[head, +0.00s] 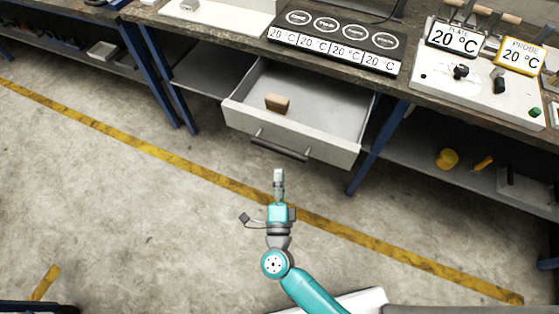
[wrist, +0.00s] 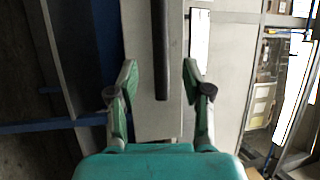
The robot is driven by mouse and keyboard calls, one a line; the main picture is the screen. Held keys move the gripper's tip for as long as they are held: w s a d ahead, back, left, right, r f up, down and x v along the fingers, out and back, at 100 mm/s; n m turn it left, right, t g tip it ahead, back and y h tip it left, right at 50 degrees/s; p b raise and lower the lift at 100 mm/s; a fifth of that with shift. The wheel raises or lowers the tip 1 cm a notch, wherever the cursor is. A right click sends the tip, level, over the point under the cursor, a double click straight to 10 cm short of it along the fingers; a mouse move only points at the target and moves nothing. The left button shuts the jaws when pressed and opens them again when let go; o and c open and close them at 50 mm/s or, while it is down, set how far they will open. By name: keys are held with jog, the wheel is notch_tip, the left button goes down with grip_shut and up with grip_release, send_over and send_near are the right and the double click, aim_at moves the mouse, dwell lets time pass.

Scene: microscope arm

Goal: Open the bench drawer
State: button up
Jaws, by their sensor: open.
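The bench drawer (head: 335,147) is pulled out from under the bench in the head view, with its inside showing. A dark bar handle (head: 279,147) runs along its pale front. A small brown block (head: 277,103) sits inside the drawer near its front left. My gripper (head: 279,173) is just in front of the handle and appears apart from it. In the wrist view my gripper (wrist: 162,80) has its two fingers spread wide, and the dark handle (wrist: 161,50) lies between them in the picture. I cannot tell the depth gap there.
On the bench stand a black four-ring plate unit (head: 340,35) and a white control panel (head: 480,85) with knobs. Blue legs (head: 366,158) flank the drawer. A lower shelf (head: 470,177) holds yellow items at right.

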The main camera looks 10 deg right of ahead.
jog(key=shift+v, duration=1.45)
jog(key=s+d+r+n+g+y, duration=0.1)
jog(key=s+d+r+n, duration=0.2)
jog(key=s+n, duration=0.3)
jog(key=s+d+r+n+g+y, duration=0.2)
jog(key=s+n, duration=0.5)
jog(key=s, duration=0.6)
jog(key=s+d+r+n+g+y, duration=0.1)
jog(key=s+d+r+n, duration=0.3)
jog(key=s, duration=0.6)
jog(key=d+n, duration=0.2)
jog(key=shift+s+d+r+n+g, duration=0.2)
jog(key=shift+s+r+n+g, duration=0.1)
jog(key=shift+s+r+n, duration=0.1)
jog(key=shift+d, duration=0.1)
